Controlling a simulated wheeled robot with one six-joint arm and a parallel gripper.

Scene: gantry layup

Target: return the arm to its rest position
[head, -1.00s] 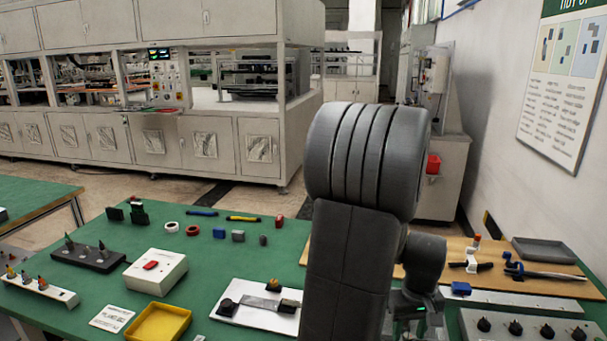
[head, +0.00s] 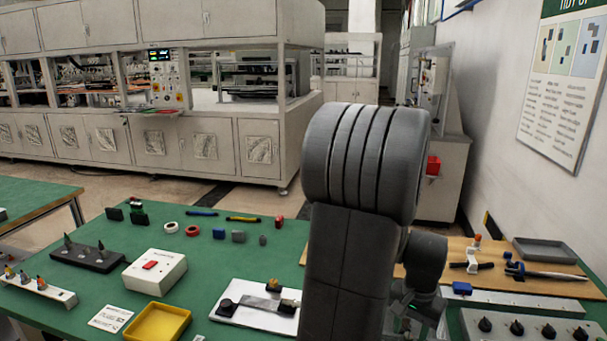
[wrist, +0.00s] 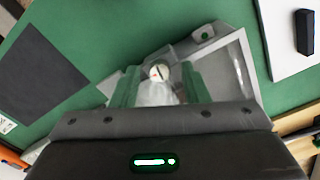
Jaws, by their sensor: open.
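My arm (head: 350,270) stands folded in the middle of the head view, with its thick grey joint raised above the green table. In the head view the gripper's fingers are hidden or out of sight. In the wrist view my gripper (wrist: 160,84) shows two green fingers standing apart. A pale, round-topped object (wrist: 160,72) shows between them; I cannot tell its distance, but the fingers do not look closed on it. A grey, box-like fixture (wrist: 228,60) lies beyond the fingers.
The green table (head: 90,285) holds a white box with a red button (head: 155,272), a yellow tray (head: 157,323) and a white board (head: 255,308). A wooden board with tools and a grey tray (head: 543,251) lies right. In the wrist view a dark square (wrist: 42,82) lies left.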

